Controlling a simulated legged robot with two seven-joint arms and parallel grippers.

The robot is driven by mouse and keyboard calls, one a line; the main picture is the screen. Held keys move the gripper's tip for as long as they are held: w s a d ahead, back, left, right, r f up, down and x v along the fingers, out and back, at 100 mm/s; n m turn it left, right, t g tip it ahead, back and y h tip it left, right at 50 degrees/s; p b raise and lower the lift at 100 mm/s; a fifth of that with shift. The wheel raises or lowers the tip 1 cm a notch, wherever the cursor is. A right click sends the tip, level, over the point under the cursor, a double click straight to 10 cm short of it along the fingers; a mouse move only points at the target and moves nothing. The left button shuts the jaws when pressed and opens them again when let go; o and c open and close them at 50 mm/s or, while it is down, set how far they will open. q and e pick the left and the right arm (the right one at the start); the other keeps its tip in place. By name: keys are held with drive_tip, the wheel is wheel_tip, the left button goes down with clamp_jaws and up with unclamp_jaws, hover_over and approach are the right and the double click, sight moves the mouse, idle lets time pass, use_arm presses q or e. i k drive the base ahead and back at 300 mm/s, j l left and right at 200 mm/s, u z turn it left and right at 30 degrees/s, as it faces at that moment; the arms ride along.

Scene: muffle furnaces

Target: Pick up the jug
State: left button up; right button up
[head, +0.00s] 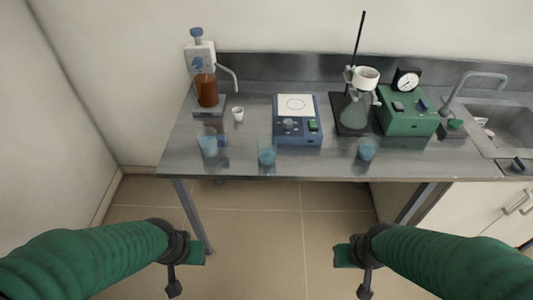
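No vessel is plainly marked as the jug. The largest of the clear glass vessels with blue liquid (208,147) stands at the left front of the metal bench (180,152) and may be it; a handle cannot be made out. Similar smaller vessels stand at the front middle (267,157) and front right (367,150). My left gripper (187,266) and my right gripper (354,267) are both low in front of the bench, over the floor, apart from every vessel. Nothing shows in either one. Their finger gap is too unclear to judge.
A dispenser with a brown bottle (206,90) and a small white cup (238,114) stand at the left. A blue device (297,130), a stand with a flask (354,115), a green box (410,123) and a sink (510,128) follow rightward. Gaps separate the front vessels.

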sight(208, 138)
drive_tip(key=i+j, duration=0.15)
drive_tip(key=i, duration=0.4)
drive_tip(key=i+j, duration=0.2)
drive_tip(key=i, duration=0.3)
drive_tip(key=u, duration=0.05)
